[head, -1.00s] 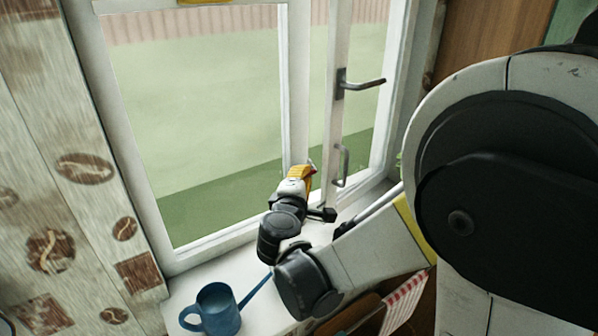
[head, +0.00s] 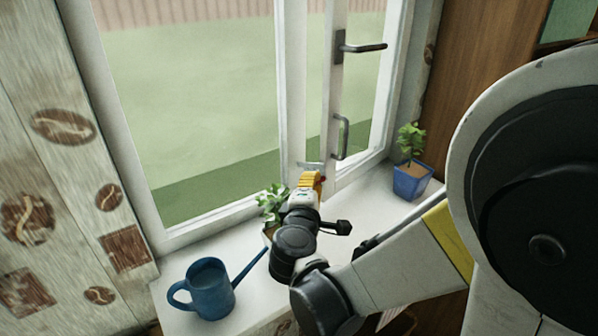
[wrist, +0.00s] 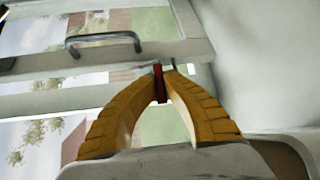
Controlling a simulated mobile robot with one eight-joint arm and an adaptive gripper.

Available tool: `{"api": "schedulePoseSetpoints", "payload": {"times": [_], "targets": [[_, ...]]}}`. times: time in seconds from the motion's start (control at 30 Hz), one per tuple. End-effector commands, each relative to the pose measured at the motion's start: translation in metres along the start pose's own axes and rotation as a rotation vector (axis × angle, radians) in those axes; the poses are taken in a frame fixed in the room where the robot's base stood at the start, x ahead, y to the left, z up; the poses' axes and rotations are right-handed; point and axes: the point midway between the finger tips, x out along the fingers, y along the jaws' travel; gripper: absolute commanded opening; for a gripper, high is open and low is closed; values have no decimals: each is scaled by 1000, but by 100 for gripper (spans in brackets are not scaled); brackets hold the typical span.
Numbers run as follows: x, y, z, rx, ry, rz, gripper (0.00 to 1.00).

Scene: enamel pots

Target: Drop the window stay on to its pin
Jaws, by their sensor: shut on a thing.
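In the wrist view my gripper (wrist: 161,86) is shut on a small red part (wrist: 159,84), which I take to be the grip of the window stay. Thin grey metal shows just beyond the fingertips, too small to tell stay from pin. In the head view my gripper (head: 315,180) is low at the window, above the sill, with a little red at its tips. A thin pale bar (head: 310,164) lies beside it near the frame's foot and may be the stay. The window sash (head: 333,100) stands partly open. I cannot make out the pin.
A blue watering can (head: 210,290) stands on the white sill (head: 180,268) at the left. A leafy plant (head: 273,203) is close beside my gripper. A blue pot (head: 411,181) with a plant stands at the right. The sash carries a dark handle (head: 360,47) and a grey pull handle (head: 342,137).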

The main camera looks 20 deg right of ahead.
Motion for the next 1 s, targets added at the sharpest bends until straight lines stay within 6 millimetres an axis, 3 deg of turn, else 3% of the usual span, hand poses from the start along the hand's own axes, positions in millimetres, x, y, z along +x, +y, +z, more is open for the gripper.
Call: {"api": "schedulePoseSetpoints", "payload": {"times": [0.63,0.73,1.0], "targets": [[0,-5,-3,0,7,2,0],[0,-5,-3,0,7,2,34],[0,-5,-2,0,3,1,34]]}}
